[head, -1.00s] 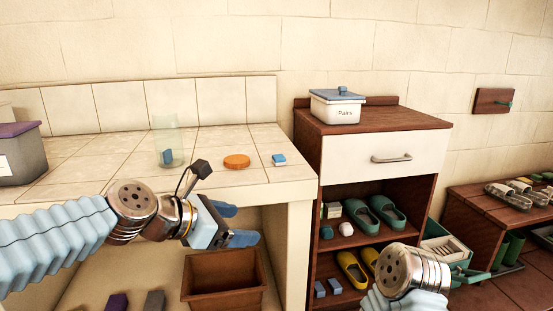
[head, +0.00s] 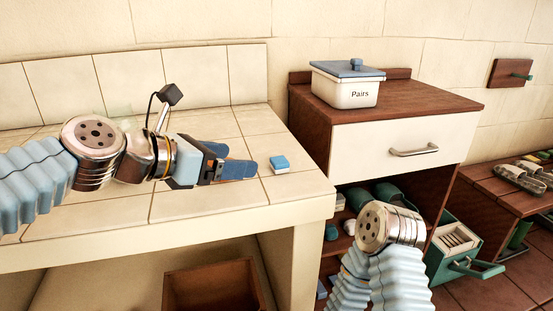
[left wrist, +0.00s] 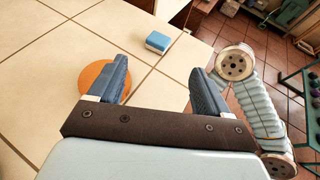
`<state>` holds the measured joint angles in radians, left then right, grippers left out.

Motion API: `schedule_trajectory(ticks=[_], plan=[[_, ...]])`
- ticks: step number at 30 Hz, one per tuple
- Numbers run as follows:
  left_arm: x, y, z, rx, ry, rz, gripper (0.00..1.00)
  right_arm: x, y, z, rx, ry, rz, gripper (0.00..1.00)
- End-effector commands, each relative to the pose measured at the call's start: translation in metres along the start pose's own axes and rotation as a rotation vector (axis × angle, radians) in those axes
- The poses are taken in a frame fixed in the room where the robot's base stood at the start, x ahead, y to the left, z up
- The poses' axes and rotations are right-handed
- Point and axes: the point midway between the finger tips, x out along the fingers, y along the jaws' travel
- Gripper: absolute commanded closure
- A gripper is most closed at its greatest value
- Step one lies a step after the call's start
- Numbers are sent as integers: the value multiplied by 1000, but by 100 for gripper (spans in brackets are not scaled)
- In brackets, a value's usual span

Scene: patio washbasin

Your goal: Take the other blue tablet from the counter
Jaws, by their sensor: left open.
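The blue tablet (head: 280,164) with a white lower part lies on the tiled counter (head: 110,214), near its right end. In the left wrist view the blue tablet (left wrist: 158,42) lies ahead of the fingertips, between their lines. My left gripper (head: 240,161) is over the counter, open and empty, its fingers pointing right at the tablet with a short gap left between. It also shows in the left wrist view (left wrist: 158,68), with both fingers wide apart. My right arm shows at the lower right, but its gripper is not visible.
An orange disc (left wrist: 98,80) lies under the left finger in the left wrist view; my arm hides it in the head view. A wooden cabinet (head: 400,104) stands right of the counter, carrying a white "Pairs" box (head: 345,92). A brown bin (head: 212,287) sits below the counter.

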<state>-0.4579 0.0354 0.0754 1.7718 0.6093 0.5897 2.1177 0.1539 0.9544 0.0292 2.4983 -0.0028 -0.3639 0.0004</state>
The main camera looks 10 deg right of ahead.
Motion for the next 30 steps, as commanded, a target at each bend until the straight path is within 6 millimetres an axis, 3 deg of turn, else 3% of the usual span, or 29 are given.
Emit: schedule_trajectory(ticks=[6, 14, 21, 30], plan=[[47, -1, -1, 0, 3, -3, 22, 2, 1, 0, 0, 0, 0, 57], [72, 0, -1, 1, 2, -1, 22, 2, 1, 0, 0, 0, 0, 57], [109, 2, 0, 1, 2, -1, 22, 2, 1, 0, 0, 1, 0, 57], [116, 2, 0, 1, 1, 0, 22, 2, 1, 0, 0, 1, 0, 57]])
